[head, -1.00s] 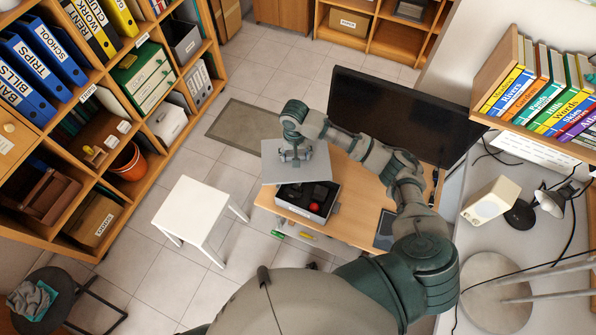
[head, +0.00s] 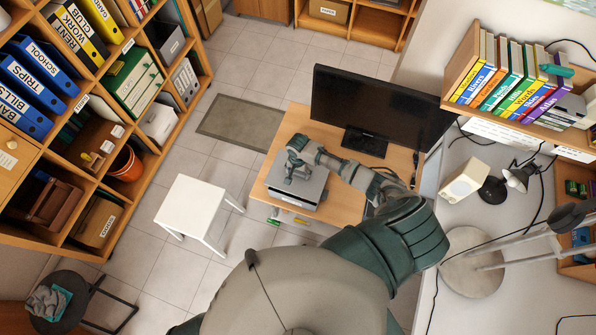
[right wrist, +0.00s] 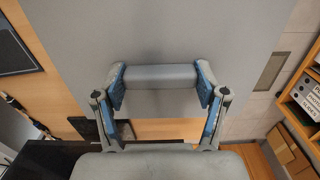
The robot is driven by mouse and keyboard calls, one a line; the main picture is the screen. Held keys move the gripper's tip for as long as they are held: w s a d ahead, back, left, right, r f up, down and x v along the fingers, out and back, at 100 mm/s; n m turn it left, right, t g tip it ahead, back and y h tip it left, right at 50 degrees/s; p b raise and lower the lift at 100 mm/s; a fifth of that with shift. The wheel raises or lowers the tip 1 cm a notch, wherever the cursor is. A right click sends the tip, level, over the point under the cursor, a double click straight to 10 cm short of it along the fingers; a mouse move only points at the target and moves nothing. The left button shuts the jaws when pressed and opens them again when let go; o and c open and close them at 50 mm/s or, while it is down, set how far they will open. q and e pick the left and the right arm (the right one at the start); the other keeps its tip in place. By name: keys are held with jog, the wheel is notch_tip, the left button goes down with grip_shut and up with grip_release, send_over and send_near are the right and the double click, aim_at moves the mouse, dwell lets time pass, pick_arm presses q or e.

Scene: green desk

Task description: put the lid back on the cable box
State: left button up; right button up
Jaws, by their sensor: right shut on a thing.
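The lid (head: 314,186) is a flat grey plate with a bar handle. My right gripper (head: 298,172) is shut on the handle; in the right wrist view, the handle (right wrist: 160,76) lies between the two blue-padded fingers. The cable box (head: 291,204) is on the wooden desk, and only a strip of its side shows below the lid. The lid covers the box opening and looks about level and lined up with it. I cannot tell whether it rests fully on the rim. The box's contents are hidden. My left gripper is not in view.
A black monitor (head: 372,112) stands behind the box on the wooden desk (head: 262,188). A white stool (head: 197,207) is left of the desk. A loaded shelf (head: 78,182) fills the left side. A speaker (head: 466,179) and lamp stand on the right-hand surface.

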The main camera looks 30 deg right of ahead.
jog(key=shift+f+b, duration=0.7)
jog(key=shift+f, duration=0.1)
jog(key=shift+d+f+b, duration=0.2)
jog(key=shift+f+b, duration=0.75)
jog(key=shift+b, duration=0.15)
jog(key=shift+f, duration=0.6)
jog(key=shift+a+f+b, duration=0.1)
jog(key=shift+f+b, duration=0.2)
jog(key=shift+s+a+r+p, duration=0.1)
jog(key=shift+r+p, duration=0.05)
jog(key=shift+p, duration=0.9)
jog(key=shift+f, duration=0.9)
dwell(0.3)
jog(key=o, duration=1.2)
